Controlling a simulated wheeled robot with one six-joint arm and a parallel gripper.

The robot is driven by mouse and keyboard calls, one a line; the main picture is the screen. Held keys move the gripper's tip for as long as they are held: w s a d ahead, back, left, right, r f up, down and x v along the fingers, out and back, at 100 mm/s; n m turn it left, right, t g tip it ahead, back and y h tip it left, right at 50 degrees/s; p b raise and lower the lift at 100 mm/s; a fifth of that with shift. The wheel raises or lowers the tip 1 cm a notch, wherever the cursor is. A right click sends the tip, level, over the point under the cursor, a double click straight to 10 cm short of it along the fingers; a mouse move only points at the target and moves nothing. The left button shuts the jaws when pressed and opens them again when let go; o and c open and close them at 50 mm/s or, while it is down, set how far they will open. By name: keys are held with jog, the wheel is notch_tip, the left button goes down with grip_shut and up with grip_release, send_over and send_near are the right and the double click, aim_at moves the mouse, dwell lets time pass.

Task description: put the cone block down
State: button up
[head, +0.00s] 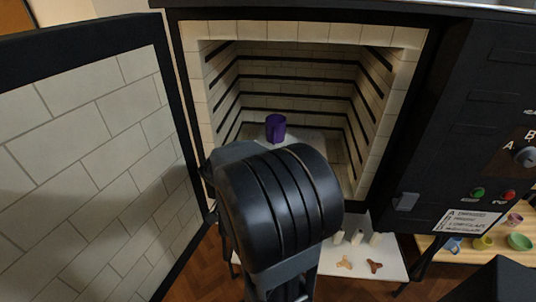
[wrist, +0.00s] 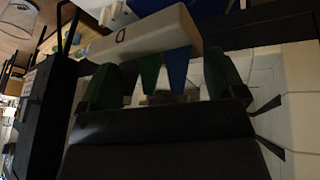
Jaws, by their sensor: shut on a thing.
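In the wrist view my gripper (wrist: 163,62) is shut on the cone block (wrist: 145,36), a cream bar with a small dark mark on its side. A green cone and a blue cone stick out from the block between the dark green fingers and point down in the picture. In the head view my dark arm fills the lower middle and hides the gripper and the block. What lies directly beneath the block cannot be told.
The kiln (head: 300,30) stands open, its brick-lined door (head: 90,130) swung left. A purple mug (head: 275,128) stands inside on a pale shelf (head: 312,140). A white table (head: 395,262) holds cream posts and two stilts (head: 375,266). Bowls and cups stand on a wooden table (head: 460,256) at right.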

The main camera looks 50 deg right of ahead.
jog(key=w+d, duration=0.2)
jog(key=d, duration=0.2)
jog(key=w+d+p, duration=0.1)
jog(key=w+d, duration=0.1)
jog(key=d, duration=0.2)
jog(key=w+d, duration=0.3)
jog(key=d, duration=0.1)
jog(key=shift+w+r+p, duration=0.1)
jog(key=shift+p, duration=0.2)
jog(key=w+d, duration=0.1)
jog(key=d+f, duration=0.1)
jog(key=d, duration=0.1)
jog(key=shift+w+f, duration=0.1)
jog(key=shift+w, duration=0.3)
jog(key=shift+a+f, duration=0.1)
jog(key=shift+f, duration=0.1)
jog(key=o, duration=0.8)
jog(key=shift+f, duration=0.1)
jog(key=shift+p+v, duration=0.3)
jog(key=shift+v, duration=3.6)
